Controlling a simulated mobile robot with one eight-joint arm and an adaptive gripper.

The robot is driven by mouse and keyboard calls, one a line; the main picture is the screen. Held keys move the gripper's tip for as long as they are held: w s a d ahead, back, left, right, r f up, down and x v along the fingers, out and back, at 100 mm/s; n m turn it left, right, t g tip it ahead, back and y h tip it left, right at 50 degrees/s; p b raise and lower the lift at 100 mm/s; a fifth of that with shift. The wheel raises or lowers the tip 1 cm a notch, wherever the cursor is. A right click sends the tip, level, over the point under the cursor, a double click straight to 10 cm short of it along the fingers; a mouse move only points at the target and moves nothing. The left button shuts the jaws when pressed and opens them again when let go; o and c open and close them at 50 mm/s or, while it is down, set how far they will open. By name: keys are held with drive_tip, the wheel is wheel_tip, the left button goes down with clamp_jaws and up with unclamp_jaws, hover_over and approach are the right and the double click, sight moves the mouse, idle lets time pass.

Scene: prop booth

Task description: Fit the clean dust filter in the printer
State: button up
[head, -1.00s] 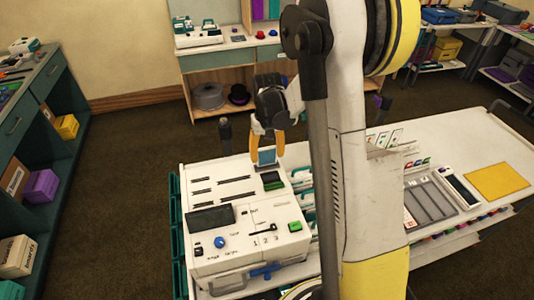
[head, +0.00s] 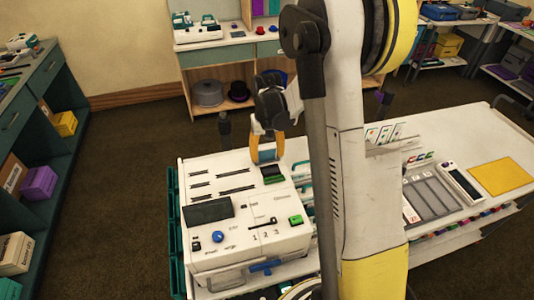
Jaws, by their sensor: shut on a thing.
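The white printer (head: 265,243) stands on the left end of the white table. Its top has several dark slots, a dark screen, a blue knob and a green button. My gripper (head: 266,157) is above the back right part of its top, pointing down. Its orange fingers are shut on a small blue flat piece (head: 267,151), which looks like the dust filter. The piece is near a dark green part (head: 273,174) on the printer's top. I cannot tell whether its lower edge touches the printer or sits in an opening, as the fingers cover it.
My arm hides the middle of the white table (head: 450,140). A grey divided tray (head: 430,197), a small device (head: 461,184) and a yellow mat (head: 501,176) lie on its right part. A dark green shelf unit (head: 50,120) stands at the left, with open floor between.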

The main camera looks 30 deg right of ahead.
drive_tip(key=shift+f+b, duration=0.4)
drive_tip(key=shift+f, duration=0.25)
drive_tip(key=o, duration=0.8)
wheel_tip(320, 180, up, 12)
drive_tip(key=shift+r, duration=0.1)
idle(0.3)
